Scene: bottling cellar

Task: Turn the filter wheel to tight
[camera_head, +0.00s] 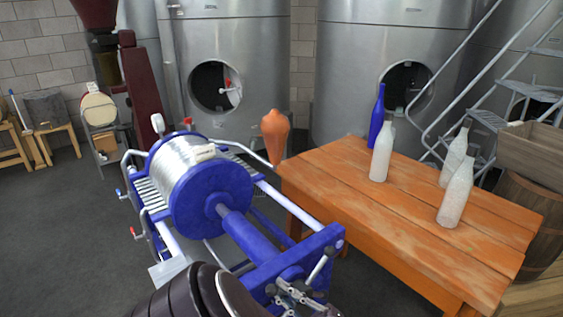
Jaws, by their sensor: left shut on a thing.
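The filter (203,190) stands left of centre, with a blue end plate, pale plates packed behind it and a thick blue spindle (252,238) running to the near blue crosspiece (295,258). My left arm comes in from the bottom, and my left gripper (296,296) is at the near side of this crosspiece, at the spindle's end. It is shut on the filter wheel there. The wheel is mostly hidden behind the gripper and cut by the lower edge, so its rim and turn position cannot be told. My right gripper is not in view.
An orange wooden table (330,172) stands close to the right of the filter, with a blue bottle (377,117) and several pale bottles. Steel tanks (240,50) and a metal stair (470,80) stand behind. The floor (60,230) at the left is clear.

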